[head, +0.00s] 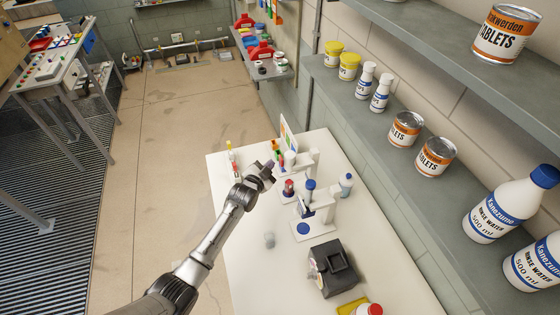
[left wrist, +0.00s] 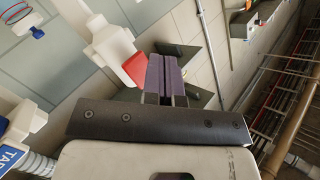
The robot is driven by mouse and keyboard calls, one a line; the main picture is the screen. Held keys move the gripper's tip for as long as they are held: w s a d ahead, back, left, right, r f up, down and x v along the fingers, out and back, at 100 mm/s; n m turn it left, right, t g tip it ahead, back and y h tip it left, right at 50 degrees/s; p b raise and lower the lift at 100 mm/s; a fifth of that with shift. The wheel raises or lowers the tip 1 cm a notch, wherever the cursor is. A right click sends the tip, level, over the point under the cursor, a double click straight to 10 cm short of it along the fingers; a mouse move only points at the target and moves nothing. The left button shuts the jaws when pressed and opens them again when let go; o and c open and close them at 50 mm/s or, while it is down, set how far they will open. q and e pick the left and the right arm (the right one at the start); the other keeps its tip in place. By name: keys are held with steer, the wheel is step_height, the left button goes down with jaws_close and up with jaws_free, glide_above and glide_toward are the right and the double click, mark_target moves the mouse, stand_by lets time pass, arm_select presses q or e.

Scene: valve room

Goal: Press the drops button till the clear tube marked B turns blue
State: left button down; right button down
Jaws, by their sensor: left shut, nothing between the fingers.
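My left gripper (head: 266,172) is over the white bench, beside a group of small tube stands. In the left wrist view its dark-purple fingers (left wrist: 166,76) are shut with nothing between them. Just left of the fingers there, a red part (left wrist: 137,68) sits on a white fixture (left wrist: 108,42); I cannot tell if they touch. In the head view a white stand (head: 318,225) holds a blue-topped piece (head: 310,185) and has a blue disc on its base. A red-topped piece (head: 288,187) is beside it. No drops button or letter B is readable. My right gripper is not in view.
On the bench (head: 245,270) are a black device (head: 333,268), a small clear cup (head: 269,239) and a blue-capped bottle (head: 346,184). A wall shelf with tins and bottles, such as a rinse water bottle (head: 505,208), runs along the right. The bench's left front is mostly clear.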

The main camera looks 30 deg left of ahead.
arm_select(q)
steer(key=s+a+p, duration=0.1)
steer(key=s, duration=0.1)
steer(key=s+a+p, duration=0.1)
steer(key=s+a, duration=0.1)
stand_by(0.3)
steer(key=shift+w, duration=0.1)
stand_by(0.3)
